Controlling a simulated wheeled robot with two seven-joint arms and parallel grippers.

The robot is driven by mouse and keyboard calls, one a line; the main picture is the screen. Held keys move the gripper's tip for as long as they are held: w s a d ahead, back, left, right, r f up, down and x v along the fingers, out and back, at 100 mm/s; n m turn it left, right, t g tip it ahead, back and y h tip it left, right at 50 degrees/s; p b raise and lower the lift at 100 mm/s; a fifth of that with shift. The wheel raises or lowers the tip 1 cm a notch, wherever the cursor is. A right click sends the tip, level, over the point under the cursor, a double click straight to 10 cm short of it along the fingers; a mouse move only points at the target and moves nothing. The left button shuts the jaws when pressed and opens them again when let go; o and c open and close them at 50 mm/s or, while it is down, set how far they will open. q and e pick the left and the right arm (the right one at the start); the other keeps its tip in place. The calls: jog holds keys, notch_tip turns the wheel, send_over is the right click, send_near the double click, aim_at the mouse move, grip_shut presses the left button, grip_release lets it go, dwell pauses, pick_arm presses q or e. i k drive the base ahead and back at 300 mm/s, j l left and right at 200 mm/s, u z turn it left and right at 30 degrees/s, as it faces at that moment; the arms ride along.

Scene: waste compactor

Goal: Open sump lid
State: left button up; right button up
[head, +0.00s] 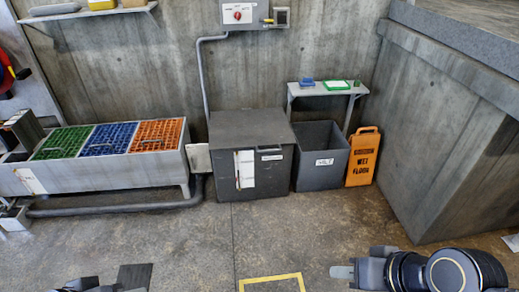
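A dark grey box (265,178) stands against the back wall, left of centre. A flat grey lid (248,126) lies closed on its top; I take this as the sump lid, though the labels on the box front are too small to read. My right gripper (343,272) is low in the picture, right of centre, well in front of the box and touching nothing I can see. Its finger opening is not clear. Part of my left gripper (78,285) shows at the bottom left edge, mostly cut off.
A trough with green, blue and orange grates (157,136) stands left. An open grey bin (321,171) and an orange wet-floor sign (362,158) stand right of the box, under a small shelf (325,89). A concrete block (450,140) fills the right. Floor before the box is clear.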

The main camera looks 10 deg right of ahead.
aim_at(251, 128)
jog(key=i+l, duration=0.15)
jog(key=i, duration=0.35)
jog(key=i+l, duration=0.15)
jog(key=i, duration=0.3)
jog(key=i+l, duration=0.15)
jog(key=i, duration=0.35)
jog(key=i+l, duration=0.15)
jog(key=i, duration=0.35)
jog(key=i+l, duration=0.15)
jog(key=i, duration=0.3)
